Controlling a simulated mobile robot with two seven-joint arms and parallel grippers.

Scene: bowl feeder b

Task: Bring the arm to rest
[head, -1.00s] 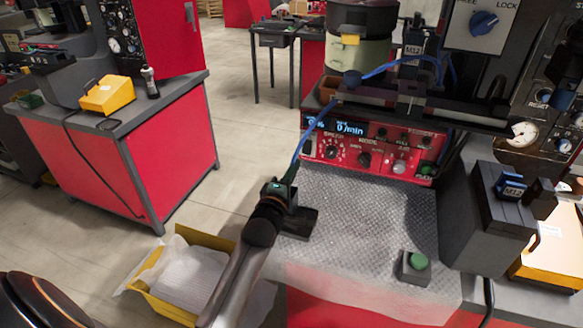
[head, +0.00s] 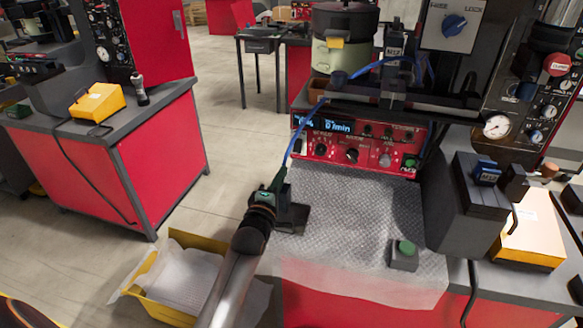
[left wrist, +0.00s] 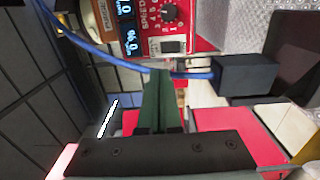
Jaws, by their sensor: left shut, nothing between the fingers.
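My left arm (head: 228,282) reaches in from the bottom of the head view. Its left gripper (head: 281,182) is at the left edge of the bench's patterned metal top, in front of the red control unit (head: 350,139). In the left wrist view the green fingers of the left gripper (left wrist: 160,78) are together with nothing held. A blue hose (left wrist: 118,59) passes just beyond the fingertips there and meets a dark block (left wrist: 246,76). I cannot tell whether the fingers touch the hose. My right gripper is not in view.
A yellow bin (head: 161,307) with pale lining stands below, left of the arm. A green button box (head: 404,254) sits on the bench top. A dark block with a blue latch (head: 486,172) stands at right. Open floor (head: 215,150) lies between this bench and the red cabinet (head: 165,150).

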